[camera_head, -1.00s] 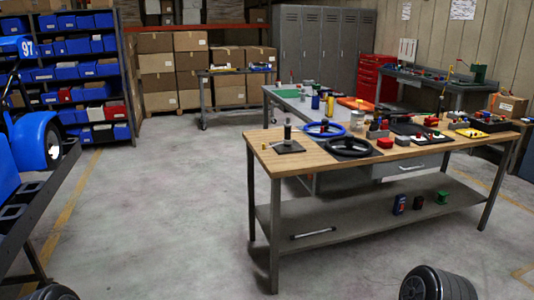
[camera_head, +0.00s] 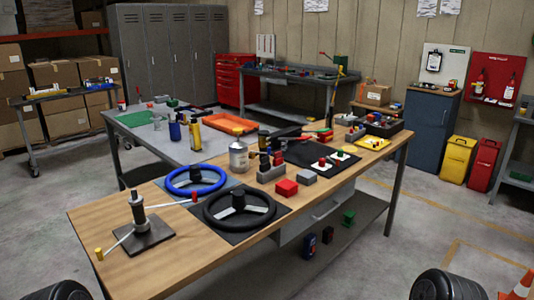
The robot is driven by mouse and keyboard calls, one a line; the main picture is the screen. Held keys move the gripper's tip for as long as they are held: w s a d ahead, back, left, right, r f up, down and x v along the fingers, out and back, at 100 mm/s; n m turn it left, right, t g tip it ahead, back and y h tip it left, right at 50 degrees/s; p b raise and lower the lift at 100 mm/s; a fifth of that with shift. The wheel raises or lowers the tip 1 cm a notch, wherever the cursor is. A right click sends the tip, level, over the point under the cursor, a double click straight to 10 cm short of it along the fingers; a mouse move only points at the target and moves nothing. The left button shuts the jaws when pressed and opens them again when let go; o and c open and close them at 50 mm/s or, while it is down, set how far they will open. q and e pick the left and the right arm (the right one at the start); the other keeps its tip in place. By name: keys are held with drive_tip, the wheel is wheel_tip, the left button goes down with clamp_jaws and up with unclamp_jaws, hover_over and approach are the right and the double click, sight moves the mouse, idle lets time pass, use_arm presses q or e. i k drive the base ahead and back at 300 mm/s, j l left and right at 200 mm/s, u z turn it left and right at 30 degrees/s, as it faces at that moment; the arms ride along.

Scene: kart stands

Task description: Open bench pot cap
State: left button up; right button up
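A pale grey pot (camera_head: 239,160) stands upright on the wooden workbench (camera_head: 150,262), behind the two steering wheels. It is small in the view, and I cannot make out whether a separate cap sits on its top. Neither of my grippers is in view. Only dark rounded parts of my own body show at the bottom left and bottom right edges.
A blue steering wheel (camera_head: 196,180) and a black steering wheel (camera_head: 240,209) lie in front of the pot. A metal post on a plate (camera_head: 139,235) stands at the bench's left end. Red block (camera_head: 287,188) and other small parts lie right of the pot. Bench's front-left corner is mostly bare.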

sight(263, 132)
drive_tip(key=i+z, duration=0.1)
drive_tip(key=i, duration=0.25)
drive_tip(key=i+l, duration=0.15)
drive_tip(key=l, duration=0.2)
drive_tip(key=i+l, duration=0.15)
drive_tip(key=l, duration=0.25)
drive_tip(key=i+l+u, duration=0.1)
drive_tip(key=l, duration=0.25)
drive_tip(key=i+l, duration=0.2)
drive_tip(key=l, duration=0.2)
drive_tip(key=i+l, duration=0.15)
drive_tip(key=l, duration=0.25)
drive_tip(key=i+l+u, duration=0.1)
drive_tip(key=l, duration=0.3)
drive_tip(key=i+l, duration=0.15)
drive_tip(key=l, duration=0.2)
drive_tip(key=i+l, duration=0.15)
drive_tip(key=l, duration=0.25)
